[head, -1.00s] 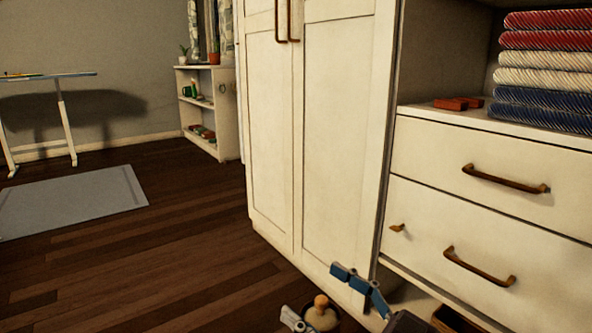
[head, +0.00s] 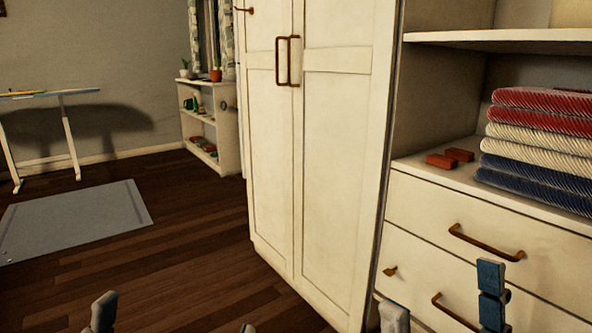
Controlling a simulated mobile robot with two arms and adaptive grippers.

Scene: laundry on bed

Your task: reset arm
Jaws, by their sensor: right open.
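My right gripper (head: 442,305) is at the lower right of the head view, in front of the drawers. Its two fingertips stand up apart, one pale and one blue, with nothing seen between them. It is open and empty. Two more small finger-like tips, one grey at the lower left and one barely showing at the bottom middle, rise from the bottom edge. They seem to belong to my left gripper, but most of it is cut off, so its state is unclear.
A tall white wardrobe (head: 330,150) stands in the middle. Right of it are drawers (head: 440,215), with folded towels (head: 535,140) and small red blocks (head: 450,158) on top. A white shelf (head: 228,130), an ironing board (head: 50,93) and a grey rug (head: 80,220) are at left. Open floor lies between.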

